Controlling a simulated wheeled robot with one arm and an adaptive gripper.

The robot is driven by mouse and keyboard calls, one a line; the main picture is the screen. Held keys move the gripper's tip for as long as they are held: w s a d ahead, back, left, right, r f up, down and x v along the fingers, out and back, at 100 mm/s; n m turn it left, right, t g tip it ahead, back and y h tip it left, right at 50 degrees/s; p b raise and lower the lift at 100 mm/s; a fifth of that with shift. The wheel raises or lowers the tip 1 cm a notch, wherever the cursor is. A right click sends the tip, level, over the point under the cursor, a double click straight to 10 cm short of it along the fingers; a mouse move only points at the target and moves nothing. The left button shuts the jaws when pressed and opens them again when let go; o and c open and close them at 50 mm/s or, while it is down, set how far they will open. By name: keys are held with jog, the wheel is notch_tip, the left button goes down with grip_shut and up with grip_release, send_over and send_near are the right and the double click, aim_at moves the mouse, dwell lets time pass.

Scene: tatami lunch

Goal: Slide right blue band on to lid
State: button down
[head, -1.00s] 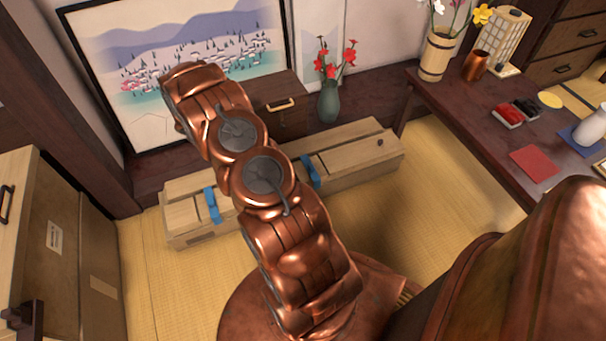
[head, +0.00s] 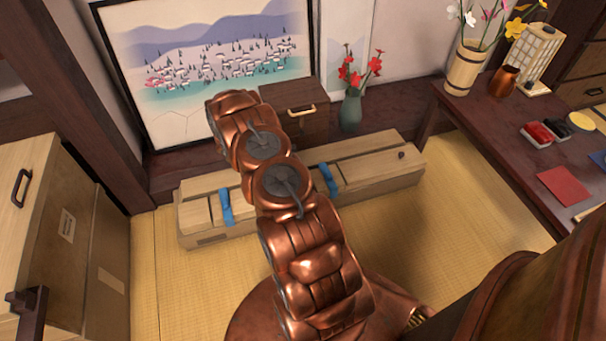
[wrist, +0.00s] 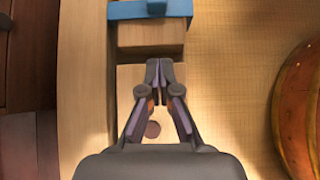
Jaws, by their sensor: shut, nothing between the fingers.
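A long wooden box (head: 375,179) lies on the tatami, with a wooden lid section bearing a dark round knob (head: 402,155) at its right end. The right blue band (head: 328,180) wraps across the box left of that section; a left blue band (head: 226,207) is farther left. In the wrist view, a blue band (wrist: 150,10) crosses the box at the top edge. My gripper (wrist: 158,66) is shut and empty, over the wood between that band and the knob (wrist: 152,129). In the head view, my arm hides the gripper and the box's middle.
A low dark table (head: 480,125) stands at the right, with a red cloth (head: 564,187) on it. A vase with red flowers (head: 351,108) and a small drawer chest (head: 300,118) stand behind the box. A cabinet (head: 75,235) is at the left. Tatami in front of the box's right part is clear.

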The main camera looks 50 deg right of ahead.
aim_at(327, 178)
jog(key=b+x, duration=0.1)
jog(key=x, duration=0.6)
jog(key=shift+s+d+f, duration=0.1)
jog(key=shift+d+f, duration=0.05)
jog(key=shift+f, duration=0.15)
jog(key=s+d, duration=0.1)
jog(key=d+b, duration=0.1)
jog(key=shift+s+d+f, duration=0.2)
jog(key=shift+s+d, duration=0.15)
jog(key=shift+d, duration=0.05)
jog(key=shift+s+d+r, duration=0.1)
jog(key=shift+s+d, duration=0.3)
jog(key=shift+d, duration=0.15)
